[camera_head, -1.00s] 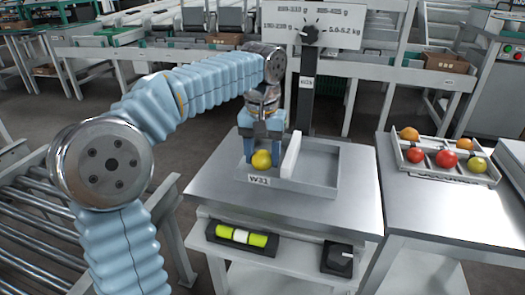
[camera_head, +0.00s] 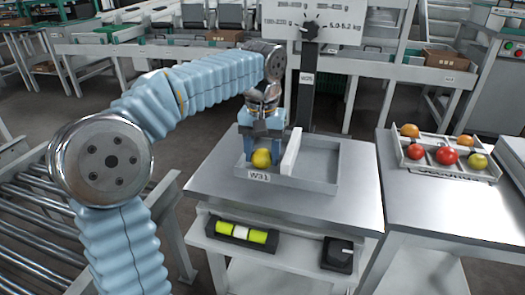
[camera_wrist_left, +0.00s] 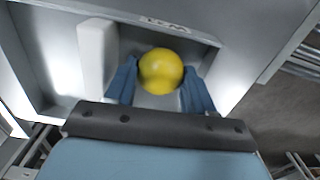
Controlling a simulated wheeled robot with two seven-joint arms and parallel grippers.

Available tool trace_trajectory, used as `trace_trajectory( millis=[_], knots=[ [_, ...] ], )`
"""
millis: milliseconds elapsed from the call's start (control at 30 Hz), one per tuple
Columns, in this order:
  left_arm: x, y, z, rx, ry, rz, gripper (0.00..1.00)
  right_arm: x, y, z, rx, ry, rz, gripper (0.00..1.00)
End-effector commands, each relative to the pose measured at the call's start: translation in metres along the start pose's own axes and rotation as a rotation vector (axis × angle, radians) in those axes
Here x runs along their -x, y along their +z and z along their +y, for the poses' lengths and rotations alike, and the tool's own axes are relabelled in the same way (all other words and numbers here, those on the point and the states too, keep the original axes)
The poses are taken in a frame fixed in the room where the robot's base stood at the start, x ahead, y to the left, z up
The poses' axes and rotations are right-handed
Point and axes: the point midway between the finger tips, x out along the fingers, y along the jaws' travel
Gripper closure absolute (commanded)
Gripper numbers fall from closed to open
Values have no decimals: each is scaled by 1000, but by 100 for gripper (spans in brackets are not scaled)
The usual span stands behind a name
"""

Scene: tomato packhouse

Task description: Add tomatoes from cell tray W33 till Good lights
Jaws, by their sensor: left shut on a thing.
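A yellow tomato (camera_head: 262,158) is between the blue fingers of my left gripper (camera_head: 262,153), which is shut on it. It is in the left part of the grey tray labelled W31 (camera_head: 320,184), left of a white upright divider (camera_head: 291,151). The tomato also shows in the left wrist view (camera_wrist_left: 161,71), between both fingers; I cannot tell if it touches the tray floor. A cell tray (camera_head: 448,178) on the right table holds several red, orange and yellow-green tomatoes; its label is not readable. My right gripper is not in view.
A post (camera_head: 306,98) behind the W31 tray carries a dial and a weight-range sign (camera_head: 345,27). A dark holder with yellow-green cylinders (camera_head: 241,234) and a black box (camera_head: 337,254) are on the shelf below. A roller conveyor (camera_head: 45,225) is at left.

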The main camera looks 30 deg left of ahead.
Motion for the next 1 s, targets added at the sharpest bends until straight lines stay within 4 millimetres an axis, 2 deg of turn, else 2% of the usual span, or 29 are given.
trace_trajectory(
  millis=[300,333,500,667,700,767,1000],
  knots=[
    [-5,0,0,0,0,0,61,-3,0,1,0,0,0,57],
    [-5,0,0,0,0,0,42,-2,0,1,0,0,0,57],
    [-4,0,0,0,0,0,17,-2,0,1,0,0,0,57],
    [-4,0,0,0,0,0,17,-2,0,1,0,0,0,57],
    [-5,0,0,0,0,0,27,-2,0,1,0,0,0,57],
    [-5,0,0,0,0,0,34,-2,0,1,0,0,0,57],
    [-5,0,0,0,0,0,34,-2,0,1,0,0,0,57]
  ],
)
